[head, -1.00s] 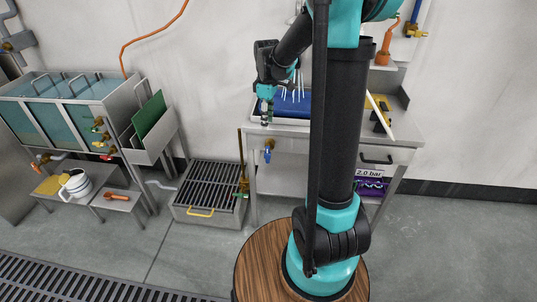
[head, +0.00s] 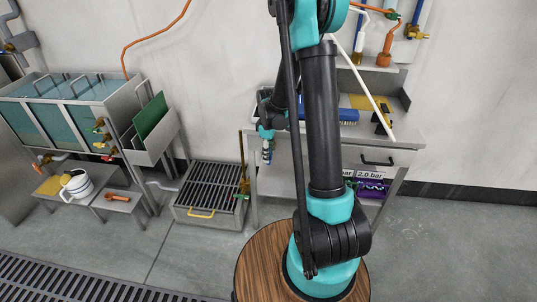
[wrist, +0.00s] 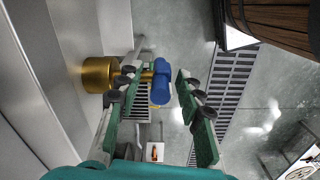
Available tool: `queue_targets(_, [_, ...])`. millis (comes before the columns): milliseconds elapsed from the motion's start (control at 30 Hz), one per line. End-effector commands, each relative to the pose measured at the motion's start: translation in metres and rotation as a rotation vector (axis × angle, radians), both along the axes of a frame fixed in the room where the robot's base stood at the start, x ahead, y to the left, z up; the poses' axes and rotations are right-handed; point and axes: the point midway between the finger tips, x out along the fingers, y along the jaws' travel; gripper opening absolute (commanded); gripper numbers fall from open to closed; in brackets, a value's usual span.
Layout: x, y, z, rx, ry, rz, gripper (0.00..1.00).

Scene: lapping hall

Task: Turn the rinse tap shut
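A tap with a blue handle (wrist: 160,84) and a brass body (wrist: 101,75) shows in the wrist view, on the metal front of the bench. My gripper (wrist: 154,92) is open, with one green-padded finger on each side of the blue handle. The left finger lies close to the brass stem; I cannot tell whether it touches. The right finger is clear of the handle by a small gap. In the head view my gripper (head: 267,151) hangs at the bench's left front edge and mostly hides this tap.
A grated drain box (head: 207,188) stands on the floor left of the bench (head: 415,137). A tank (head: 55,115) with several small taps is at the far left. A wooden round top (head: 262,265) lies below my arm. Open floor (head: 430,240) is at right.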

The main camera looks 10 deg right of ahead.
Motion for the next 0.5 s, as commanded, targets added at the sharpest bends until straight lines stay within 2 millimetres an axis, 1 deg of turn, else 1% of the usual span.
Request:
queue_targets(100, [-0.0001, 0.0000, -0.0037, 0.000, 0.000, 0.000, 0.37])
queue_targets(333, [-0.0002, 0.0000, -0.0039, 0.000, 0.000, 0.000, 0.37])
queue_targets(367, [-0.0002, 0.0000, -0.0039, 0.000, 0.000, 0.000, 0.34])
queue_targets(500, [-0.0002, 0.0000, -0.0038, 0.000, 0.000, 0.000, 0.17])
